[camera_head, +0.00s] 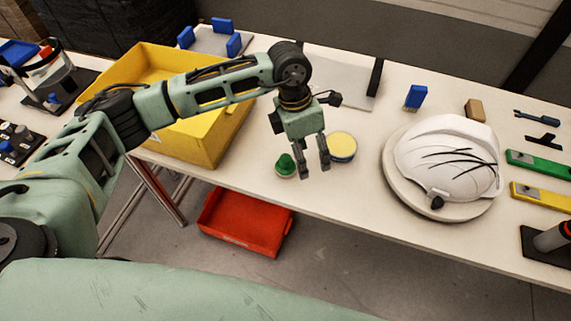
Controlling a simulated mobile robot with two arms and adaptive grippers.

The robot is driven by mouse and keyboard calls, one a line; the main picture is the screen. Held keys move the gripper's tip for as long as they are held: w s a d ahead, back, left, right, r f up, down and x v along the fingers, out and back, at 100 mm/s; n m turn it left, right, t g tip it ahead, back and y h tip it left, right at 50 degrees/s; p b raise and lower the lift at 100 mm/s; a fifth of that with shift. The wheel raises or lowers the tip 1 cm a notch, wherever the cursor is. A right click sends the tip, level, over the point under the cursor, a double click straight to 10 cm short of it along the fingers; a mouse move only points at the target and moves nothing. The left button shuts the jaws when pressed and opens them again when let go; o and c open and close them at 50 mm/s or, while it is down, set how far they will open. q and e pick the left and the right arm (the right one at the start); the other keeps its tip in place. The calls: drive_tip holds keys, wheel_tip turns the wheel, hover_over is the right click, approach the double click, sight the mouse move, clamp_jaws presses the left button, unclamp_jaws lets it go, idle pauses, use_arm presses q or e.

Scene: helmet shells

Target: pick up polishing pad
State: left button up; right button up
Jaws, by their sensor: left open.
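My left gripper (314,172) points down over the front part of the white table, open, with nothing between its fingers. Either could be the polishing pad; I cannot tell which. A white helmet shell (447,160) with dark scratch-like lines sits on a round pale stand (398,188) further right. My right gripper is not in view.
A yellow bin (205,150) stands at the left under my arm. A blue block (416,96) and a brown block (475,109) are behind the helmet. Green (540,165) and yellow (545,197) bars lie at the right. A red bin (245,225) is below the table.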

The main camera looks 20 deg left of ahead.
sight(285, 156)
use_arm(q)
drive_tip(key=a+y, duration=0.1)
drive_tip(key=a, duration=0.1)
drive_tip(key=w+a, duration=0.1)
drive_tip(key=a, duration=0.1)
drive_tip(key=a+y, duration=0.1)
drive_tip(key=a, duration=0.1)
drive_tip(key=shift+w+a+r+y, duration=0.1)
drive_tip(key=shift+w+a+y, duration=0.05)
drive_tip(key=shift+w+y, duration=0.2)
drive_tip(key=f+p, duration=0.1)
drive_tip(key=f, duration=0.3)
drive_tip(key=s+f+p, duration=0.1)
drive_tip(key=f, duration=0.1)
drive_tip(key=shift+d+f+p, duration=0.15)
drive_tip(key=shift+d+p, duration=0.05)
drive_tip(key=shift+p, duration=0.15)
drive_tip(key=shift+w+f, duration=0.1)
drive_tip(key=shift+f, duration=0.3)
drive_tip(key=shift+c, duration=0.3)
drive_tip(key=c, duration=1.1)
